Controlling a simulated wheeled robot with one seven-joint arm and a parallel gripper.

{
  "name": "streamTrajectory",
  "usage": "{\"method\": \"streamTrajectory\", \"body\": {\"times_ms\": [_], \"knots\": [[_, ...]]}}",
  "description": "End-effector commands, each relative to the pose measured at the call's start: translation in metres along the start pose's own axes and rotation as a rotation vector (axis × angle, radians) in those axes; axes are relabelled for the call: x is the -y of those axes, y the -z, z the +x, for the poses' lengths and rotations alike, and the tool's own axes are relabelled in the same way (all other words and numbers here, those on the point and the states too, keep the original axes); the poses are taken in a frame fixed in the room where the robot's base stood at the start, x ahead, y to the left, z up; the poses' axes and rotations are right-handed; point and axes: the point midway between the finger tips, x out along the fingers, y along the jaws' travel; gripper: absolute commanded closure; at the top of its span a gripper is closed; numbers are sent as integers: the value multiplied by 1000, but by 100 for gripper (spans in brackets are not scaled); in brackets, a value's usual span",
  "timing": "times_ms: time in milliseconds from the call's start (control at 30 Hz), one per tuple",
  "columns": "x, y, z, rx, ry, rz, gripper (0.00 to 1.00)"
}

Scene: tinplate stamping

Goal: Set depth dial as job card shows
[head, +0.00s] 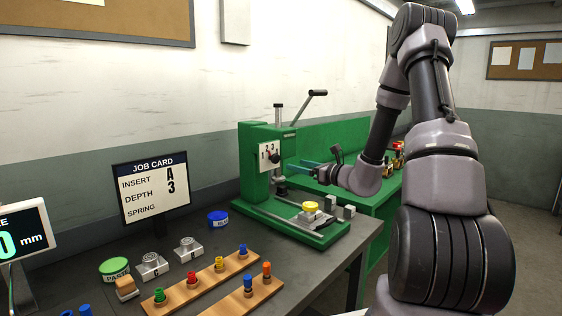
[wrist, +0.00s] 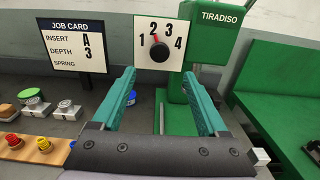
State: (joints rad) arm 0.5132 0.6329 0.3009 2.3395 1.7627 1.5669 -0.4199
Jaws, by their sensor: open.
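The job card (head: 152,207) stands at the back of the bench and reads INSERT A, DEPTH 3, with SPRING blank. It also shows at upper left in the wrist view (wrist: 73,62). The depth dial (wrist: 159,48) is a black knob on a white plate numbered 1 to 4, on the green press (head: 255,150). Its red mark appears to point at 2. In the head view the dial (head: 274,157) is small. My gripper (wrist: 159,77) is open and empty, its teal fingers pointing toward the dial, apart from it. In the head view my gripper (head: 296,168) is right of the dial plate.
The press has a lever (head: 318,93) on top and a yellow piece (head: 310,207) on its base. Wooden racks (head: 200,284) with coloured pegs, metal pieces (head: 187,248), a green tin (head: 114,268) and a blue tin (head: 218,218) occupy the bench. A display (head: 22,233) stands at left.

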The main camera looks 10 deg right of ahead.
Motion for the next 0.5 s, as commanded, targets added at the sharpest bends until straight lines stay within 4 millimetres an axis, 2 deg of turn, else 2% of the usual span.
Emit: {"method": "streamTrajectory", "body": {"times_ms": [300, 500], "knots": [[-1, -1, 61, 2, -4, -1, 24], [-1, 0, 85, 1, -2, -1, 24]]}}
